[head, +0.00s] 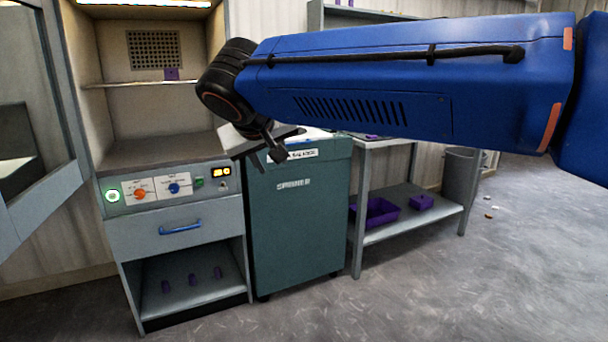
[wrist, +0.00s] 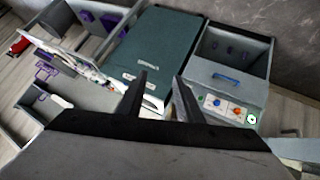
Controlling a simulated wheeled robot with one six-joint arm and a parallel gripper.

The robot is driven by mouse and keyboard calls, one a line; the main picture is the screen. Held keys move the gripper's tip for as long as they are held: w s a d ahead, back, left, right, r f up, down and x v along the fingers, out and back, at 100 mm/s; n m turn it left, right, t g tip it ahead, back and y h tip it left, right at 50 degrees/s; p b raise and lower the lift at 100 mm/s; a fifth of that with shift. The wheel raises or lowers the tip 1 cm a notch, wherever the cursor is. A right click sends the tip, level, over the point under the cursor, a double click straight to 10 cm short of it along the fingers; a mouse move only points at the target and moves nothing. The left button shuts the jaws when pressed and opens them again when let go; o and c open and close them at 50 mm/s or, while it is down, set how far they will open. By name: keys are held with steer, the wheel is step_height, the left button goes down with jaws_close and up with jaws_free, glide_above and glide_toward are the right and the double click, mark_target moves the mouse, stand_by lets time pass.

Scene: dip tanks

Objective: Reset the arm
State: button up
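My blue arm (head: 400,88) reaches from the right across the upper part of the head view. Its black wrist joint is in front of the cabinet's right edge. My gripper (head: 270,157) points down in front of the teal spinner's top in the head view. In the wrist view my gripper's two dark fingers (wrist: 161,82) stand apart with nothing between them. The teal spinner (head: 300,225) is below and behind it; its top is partly hidden by my gripper. The spinner also shows in the wrist view (wrist: 160,45).
A cabinet (head: 150,145) stands left, its glass door (head: 45,205) swung open. Its panel (head: 175,187) has a lit green button and knobs. A grey side table (head: 415,212) holds a purple tray (head: 378,212) and purple block (head: 421,202). Open floor (head: 480,290) lies front right.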

steer(key=s+d+f+m+g, duration=0.15)
steer(key=d+f, duration=0.25)
steer(key=d, duration=0.4)
steer(key=s+d+f+g, duration=0.1)
steer(key=s+d+f, duration=0.2)
steer(key=d, duration=0.5)
steer(key=s+d+f+g, duration=0.1)
steer(key=s+d+f, duration=0.25)
steer(key=d, duration=0.45)
steer(key=s+d+f+m, duration=0.1)
steer(key=s+d+f, duration=0.5)
steer(key=s+f, duration=0.2)
steer(key=s+d+f+m+g, duration=0.1)
steer(key=s+d+f+m, duration=0.1)
steer(key=s+d+f, duration=0.4)
steer(key=s+f, duration=0.3)
steer(key=shift+f+y, duration=0.3)
steer(key=shift+y, duration=0.1)
